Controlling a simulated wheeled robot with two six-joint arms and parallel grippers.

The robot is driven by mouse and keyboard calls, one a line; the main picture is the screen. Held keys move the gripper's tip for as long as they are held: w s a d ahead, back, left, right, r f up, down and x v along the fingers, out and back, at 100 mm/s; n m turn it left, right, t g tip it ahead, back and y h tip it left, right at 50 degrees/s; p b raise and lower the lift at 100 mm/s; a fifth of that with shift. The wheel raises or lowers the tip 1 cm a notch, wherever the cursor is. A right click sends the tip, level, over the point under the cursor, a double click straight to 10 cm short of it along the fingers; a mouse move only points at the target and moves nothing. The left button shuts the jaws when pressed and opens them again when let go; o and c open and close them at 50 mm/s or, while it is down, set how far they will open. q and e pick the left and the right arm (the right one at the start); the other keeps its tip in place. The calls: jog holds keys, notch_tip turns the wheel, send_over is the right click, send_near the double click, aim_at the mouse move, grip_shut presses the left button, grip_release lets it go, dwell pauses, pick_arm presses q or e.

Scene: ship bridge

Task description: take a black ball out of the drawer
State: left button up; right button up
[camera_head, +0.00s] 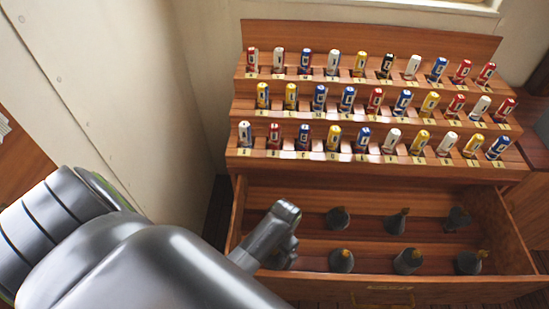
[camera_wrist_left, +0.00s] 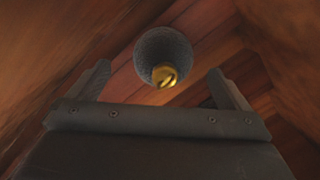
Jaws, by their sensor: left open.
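The open wooden drawer (camera_head: 375,291) holds several dark, rounded objects with small brass-coloured tops, standing apart in two rows. Among these black balls are one in the front row (camera_head: 341,261) and one in the back row (camera_head: 338,218). My left gripper (camera_head: 283,258) reaches into the drawer's left end, left of these balls. In the left wrist view, the open left gripper (camera_wrist_left: 158,75) has one dark grey ball with a brass top (camera_wrist_left: 163,55) ahead, between the lines of its fingers. It does not look gripped; whether they touch cannot be told. My right gripper is not in view.
Above the drawer, a stepped wooden rack (camera_head: 370,178) holds rows of red, white, blue and yellow rolled items. The drawer's left wall (camera_head: 237,210) is close to my arm. A pale wall (camera_head: 110,90) stands at the left.

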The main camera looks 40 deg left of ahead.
aim_at(274, 258)
pick_arm(q)
jog(key=f, duration=0.3)
jog(key=shift+s+a+f, duration=0.3)
jog(key=shift+a, duration=0.05)
jog(key=shift+f, duration=0.2)
jog(key=shift+c, duration=0.3)
jog(key=shift+c, duration=1.1)
jog(key=c, duration=1.2)
jog(key=shift+r, duration=0.15)
